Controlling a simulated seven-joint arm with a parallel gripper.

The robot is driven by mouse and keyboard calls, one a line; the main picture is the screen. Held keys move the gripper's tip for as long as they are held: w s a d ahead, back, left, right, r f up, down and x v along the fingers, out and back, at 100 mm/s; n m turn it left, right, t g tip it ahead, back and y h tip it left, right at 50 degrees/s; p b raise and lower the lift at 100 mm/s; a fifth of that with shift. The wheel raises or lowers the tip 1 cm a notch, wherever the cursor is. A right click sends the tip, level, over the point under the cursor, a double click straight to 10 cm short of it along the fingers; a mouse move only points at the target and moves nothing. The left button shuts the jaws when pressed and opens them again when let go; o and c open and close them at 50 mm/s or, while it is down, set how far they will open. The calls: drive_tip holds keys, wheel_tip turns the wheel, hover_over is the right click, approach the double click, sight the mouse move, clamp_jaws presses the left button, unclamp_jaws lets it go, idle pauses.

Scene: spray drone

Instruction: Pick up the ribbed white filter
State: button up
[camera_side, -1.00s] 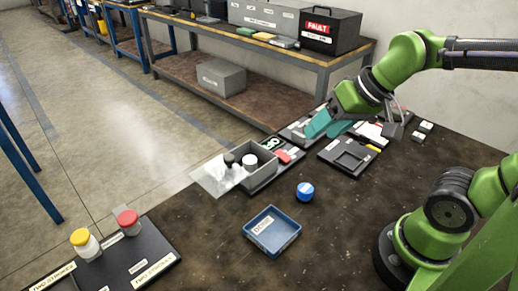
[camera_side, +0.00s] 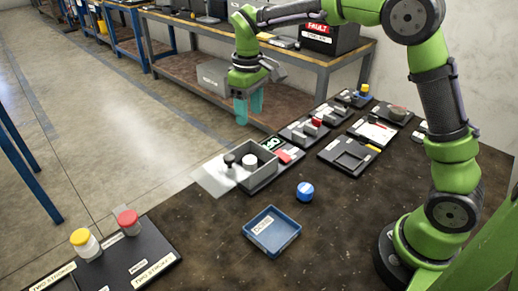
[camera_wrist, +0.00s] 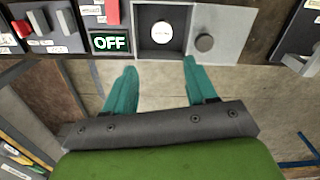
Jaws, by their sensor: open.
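A white cylinder (camera_side: 250,162), likely the filter, stands in a grey open box (camera_side: 264,177) at the table's far left edge. Its ribs are too small to make out. In the wrist view its round white top (camera_wrist: 162,32) shows inside the dark box, ahead of the fingertips. My gripper (camera_side: 249,108) has teal fingers, open and empty, pointing down. It hangs above and behind the box, apart from the filter. In the wrist view the gripper (camera_wrist: 160,66) has a clear gap between its fingers, with floor showing through it.
A black knob (camera_side: 229,159) stands beside the white cylinder. An OFF sign (camera_wrist: 110,42) and several switch panels lie alongside. A blue tray (camera_side: 281,245) and a blue round object (camera_side: 305,191) are nearer. A black rack (camera_side: 150,255) with capped bottles is front left.

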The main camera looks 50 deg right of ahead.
approach(250, 160)
drive_tip(key=f, duration=0.5)
drive_tip(key=shift+w+d+f, duration=0.1)
drive_tip(key=shift+d, duration=0.1)
drive_tip(key=shift+a+f, duration=0.15)
drive_tip(key=shift+f, duration=2.6)
drive_tip(key=shift+c, duration=0.4)
drive_tip(key=c, duration=0.8)
drive_tip(key=shift+r, duration=0.2)
